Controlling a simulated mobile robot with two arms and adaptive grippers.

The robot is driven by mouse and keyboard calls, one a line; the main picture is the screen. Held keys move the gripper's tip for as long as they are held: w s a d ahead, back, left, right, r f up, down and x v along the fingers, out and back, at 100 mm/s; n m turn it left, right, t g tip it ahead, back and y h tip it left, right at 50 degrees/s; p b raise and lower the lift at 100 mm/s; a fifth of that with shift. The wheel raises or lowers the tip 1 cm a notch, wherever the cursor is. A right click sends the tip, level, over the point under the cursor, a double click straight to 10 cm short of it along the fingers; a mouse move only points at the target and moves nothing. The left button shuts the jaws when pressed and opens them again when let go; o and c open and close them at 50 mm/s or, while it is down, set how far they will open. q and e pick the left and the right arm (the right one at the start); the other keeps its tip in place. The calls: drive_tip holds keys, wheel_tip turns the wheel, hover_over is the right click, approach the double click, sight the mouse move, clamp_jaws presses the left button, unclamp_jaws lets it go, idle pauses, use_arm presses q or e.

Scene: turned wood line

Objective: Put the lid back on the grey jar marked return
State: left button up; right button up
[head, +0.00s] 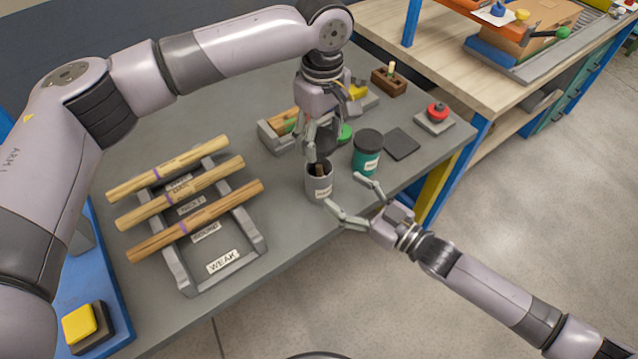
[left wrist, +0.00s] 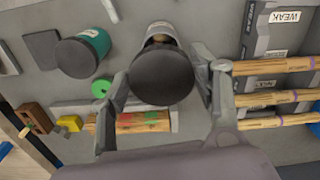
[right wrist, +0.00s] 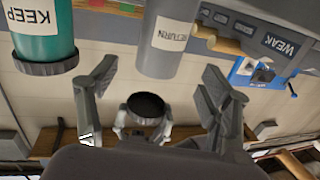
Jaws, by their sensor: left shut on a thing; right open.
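The grey jar (head: 319,187) stands upright on the grey table with its mouth open and something brownish inside; its RETURN label shows in the right wrist view (right wrist: 172,38). My left gripper (head: 318,148) is shut on the dark round lid (left wrist: 162,77) and holds it above the table, close to the jar and apart from its rim; the lid also shows in the right wrist view (right wrist: 146,104). My right gripper (head: 350,193) is open and empty, its fingers spread just right of the jar. In the head view, the left fingers partly hide the lid.
A teal jar marked KEEP (head: 367,153) with a dark lid stands just right of the grey jar. A dark square pad (head: 401,144) lies beyond it. A rack marked WEAK (head: 222,262) with several wooden rods stands left. A small tray (head: 273,137) stands behind.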

sight(329, 181)
drive_tip(key=x, duration=0.8)
drive_tip(key=shift+c, duration=0.2)
clamp_jaws()
idle(0.7)
